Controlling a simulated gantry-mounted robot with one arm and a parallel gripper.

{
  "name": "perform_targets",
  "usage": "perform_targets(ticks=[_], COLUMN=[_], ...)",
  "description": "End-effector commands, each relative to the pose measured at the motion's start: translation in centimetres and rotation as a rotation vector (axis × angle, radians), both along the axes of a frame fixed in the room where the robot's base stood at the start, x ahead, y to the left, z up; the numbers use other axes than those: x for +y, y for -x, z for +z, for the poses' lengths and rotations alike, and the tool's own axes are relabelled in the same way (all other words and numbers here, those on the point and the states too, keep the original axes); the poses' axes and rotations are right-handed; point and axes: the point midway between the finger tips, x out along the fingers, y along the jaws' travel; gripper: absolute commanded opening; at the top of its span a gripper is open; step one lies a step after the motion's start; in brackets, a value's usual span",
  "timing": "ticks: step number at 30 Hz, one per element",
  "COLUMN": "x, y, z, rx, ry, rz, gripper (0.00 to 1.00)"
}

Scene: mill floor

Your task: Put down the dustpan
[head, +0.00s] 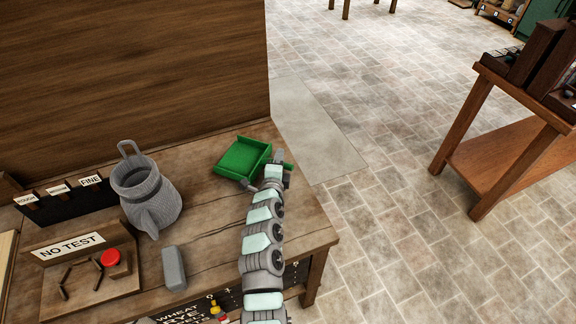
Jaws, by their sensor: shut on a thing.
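The green dustpan (243,157) is in the head view, at the back right corner of the wooden table (215,222). Its wide pan points to the left and its handle to the right. My gripper (275,181) is at the handle side of the dustpan and shut on it. My arm reaches up from the bottom of the view and hides part of the handle and the table's right side. I cannot tell whether the dustpan touches the table top or is held slightly above it.
A grey pitcher (150,196) stands left of the dustpan. A grey block (174,268) and a "NO TEST" stand (98,262) with a red knob are nearer the front. A wooden wall (130,85) rises behind. Bare table top lies between pitcher and arm.

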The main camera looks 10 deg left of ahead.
Motion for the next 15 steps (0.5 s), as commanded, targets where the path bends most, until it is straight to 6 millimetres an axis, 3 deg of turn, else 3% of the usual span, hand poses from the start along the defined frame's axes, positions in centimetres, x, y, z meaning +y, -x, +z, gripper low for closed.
perform_targets(ticks=[6, 15], x=[0.4, 0.4], y=[-0.1, -0.1], z=[-1.3, -1.7], rx=[-0.002, -0.001], ry=[-0.002, 0.0], rz=[0.0, 0.0], gripper=[0.0, 0.0])
